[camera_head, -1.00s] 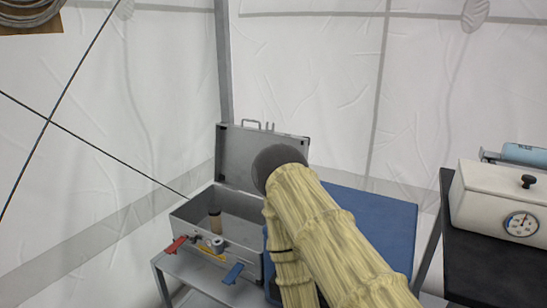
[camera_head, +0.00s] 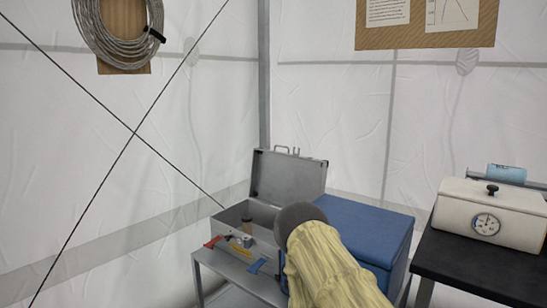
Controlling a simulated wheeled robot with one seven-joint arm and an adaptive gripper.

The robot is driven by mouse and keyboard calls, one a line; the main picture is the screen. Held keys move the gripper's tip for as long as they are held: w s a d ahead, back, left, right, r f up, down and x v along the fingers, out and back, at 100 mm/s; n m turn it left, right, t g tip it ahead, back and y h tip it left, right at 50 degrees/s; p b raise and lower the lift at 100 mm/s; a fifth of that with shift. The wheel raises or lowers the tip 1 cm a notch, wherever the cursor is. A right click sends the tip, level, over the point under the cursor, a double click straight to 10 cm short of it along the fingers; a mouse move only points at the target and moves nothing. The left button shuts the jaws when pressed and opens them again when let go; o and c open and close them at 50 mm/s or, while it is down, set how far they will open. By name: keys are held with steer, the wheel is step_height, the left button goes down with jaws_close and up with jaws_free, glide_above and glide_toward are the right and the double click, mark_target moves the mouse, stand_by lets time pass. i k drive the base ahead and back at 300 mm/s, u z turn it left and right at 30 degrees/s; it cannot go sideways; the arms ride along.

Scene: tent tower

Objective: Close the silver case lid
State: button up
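The silver case (camera_head: 270,225) stands on a grey metal stand in the corner of the tent. Its lid (camera_head: 288,178) is open and stands upright at the back, with a handle on its top edge. My arm, in a pale yellow sleeve with a dark round joint, rises from the bottom of the view and covers the right end of the case. My gripper is not visible.
A blue box (camera_head: 365,228) stands right of the case, partly behind my arm. A black table (camera_head: 475,260) at the right carries a white box with a gauge (camera_head: 487,208). Cables cross at the left.

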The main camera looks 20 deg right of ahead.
mark_target(279, 179)
steer(key=u, duration=0.6)
steer(key=i, duration=2.05)
steer(key=z, duration=1.95)
